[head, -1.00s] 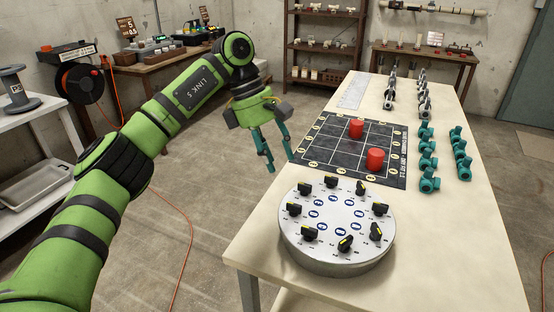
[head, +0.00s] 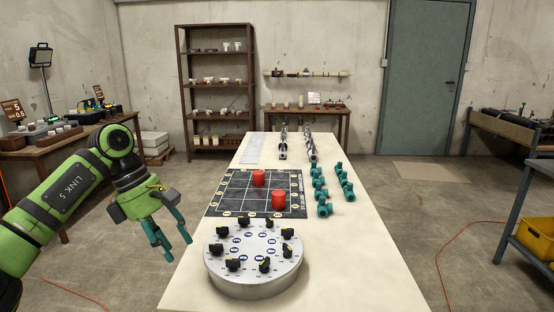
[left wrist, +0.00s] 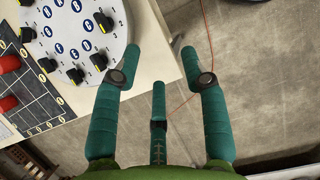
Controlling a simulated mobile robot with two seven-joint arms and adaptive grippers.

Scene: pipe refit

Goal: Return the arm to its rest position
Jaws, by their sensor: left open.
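My left gripper (head: 174,247) hangs off the left edge of the long cream table (head: 375,255), beside the round dial plate. Its teal fingers are spread and empty. In the left wrist view the same gripper (left wrist: 155,70) shows its fingers apart, with floor and the table edge beneath and nothing between them. My left arm is bent, with its forearm low at the left of the head view. My right gripper is in neither view.
A silver disc with black knobs (head: 253,284) stands at the table's near end. Behind it lies a dark grid mat (head: 235,195) with two red cylinders (head: 278,200). Teal fittings (head: 324,210) and grey fittings (head: 282,150) stand in rows.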

